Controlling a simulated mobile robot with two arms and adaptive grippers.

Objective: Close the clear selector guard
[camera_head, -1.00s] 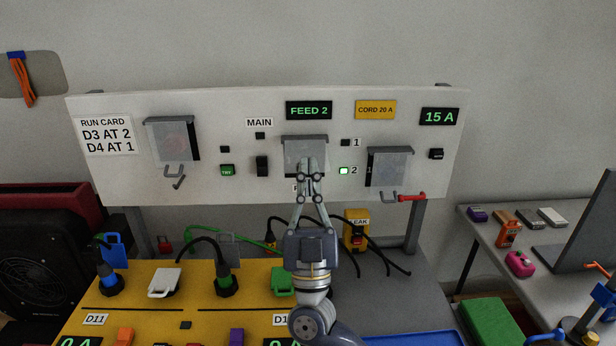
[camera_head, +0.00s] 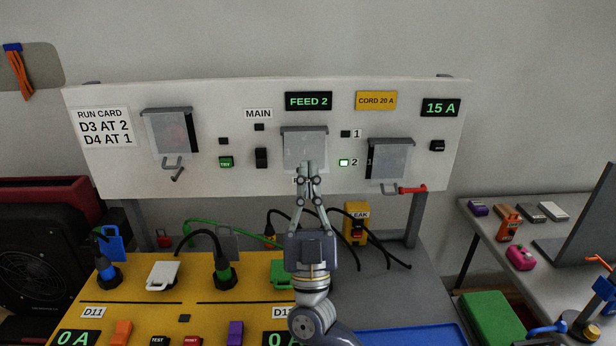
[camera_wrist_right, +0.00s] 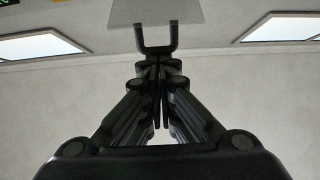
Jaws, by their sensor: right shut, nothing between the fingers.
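The clear selector guard (camera_head: 303,143) hangs from a grey top bar at the middle of the white panel, under the FEED 2 display. It looks lowered over the selector; whether it lies fully flat I cannot tell. In the right wrist view the pale guard (camera_wrist_right: 157,10) shows with its dark U-shaped handle (camera_wrist_right: 157,47). My right gripper (camera_head: 307,168) is shut and empty, at the guard's lower edge. In the wrist view its fingertips (camera_wrist_right: 158,68) are close to the handle; contact is unclear. The gripper hides the guard's bottom in the head view. My left gripper is not in view.
Similar covers hang at the left (camera_head: 171,133) and right (camera_head: 391,159) of the panel, the right one beside a red lever (camera_head: 412,189). A yellow bench board (camera_head: 140,300) with plugs and cables lies below. A side table (camera_head: 480,225) stands at right.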

